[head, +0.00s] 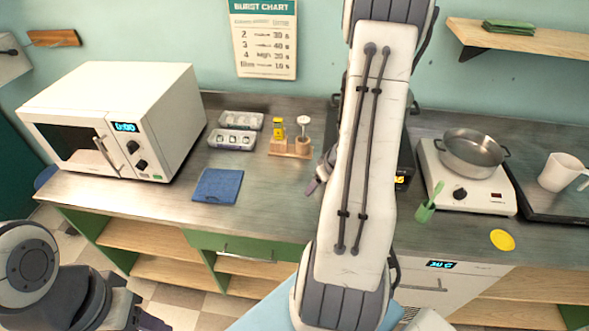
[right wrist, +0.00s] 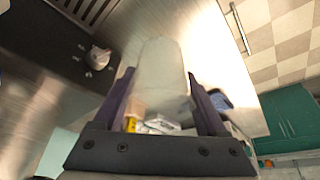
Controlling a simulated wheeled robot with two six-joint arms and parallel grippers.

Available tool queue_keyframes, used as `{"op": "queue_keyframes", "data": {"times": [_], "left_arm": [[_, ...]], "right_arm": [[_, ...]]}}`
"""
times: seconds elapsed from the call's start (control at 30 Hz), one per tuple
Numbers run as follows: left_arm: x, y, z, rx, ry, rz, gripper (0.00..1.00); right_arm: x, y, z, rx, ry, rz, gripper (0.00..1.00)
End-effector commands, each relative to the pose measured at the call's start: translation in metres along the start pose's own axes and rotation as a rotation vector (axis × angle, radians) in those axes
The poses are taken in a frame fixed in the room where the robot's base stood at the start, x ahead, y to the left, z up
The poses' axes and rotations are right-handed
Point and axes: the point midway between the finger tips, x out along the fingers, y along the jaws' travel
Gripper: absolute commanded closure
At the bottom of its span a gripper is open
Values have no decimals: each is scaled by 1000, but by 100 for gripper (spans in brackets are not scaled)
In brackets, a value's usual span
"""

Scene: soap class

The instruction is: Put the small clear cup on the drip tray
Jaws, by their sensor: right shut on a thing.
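The small clear cup (right wrist: 162,75) shows in the right wrist view as a pale see-through shape between the two purple fingers. My right gripper (right wrist: 162,105) is shut on it. In the head view my right gripper (head: 318,182) shows only partly beside my arm, over the counter, and I cannot make out the cup there. A dark slatted grille (right wrist: 90,10), which looks like the drip tray, is at the top left of the right wrist view, apart from the cup. In the head view my arm hides it. My left gripper (head: 148,320) is partly cut off at the lower left.
A dark appliance (head: 405,165) stands mostly hidden behind my right arm. A white microwave (head: 120,120), a blue cloth (head: 217,186) and a wooden stand (head: 290,147) are to its left. A hot plate with a pot (head: 470,152) is to its right. The counter front between cloth and arm is clear.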

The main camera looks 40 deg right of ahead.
Motion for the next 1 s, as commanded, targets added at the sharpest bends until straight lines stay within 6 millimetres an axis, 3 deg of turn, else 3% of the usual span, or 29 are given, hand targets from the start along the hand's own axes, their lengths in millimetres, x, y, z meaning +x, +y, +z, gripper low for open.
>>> {"op": "queue_keyframes", "data": {"times": [0.27, 0.43, 0.7, 1.0], "left_arm": [[-3, 0, 0, 0, 0, 0, 50], [-2, 0, 0, 0, 0, 0, 50], [0, 0, 0, 0, 0, 0, 50], [2, 0, 0, 0, 0, 0, 50]], "right_arm": [[-5, 0, 2, -5, 1, -1, 77], [4, -24, -22, -22, 15, -1, 77], [24, -110, -72, -61, 33, -7, 77], [31, -213, -85, -87, 16, -27, 77]]}}
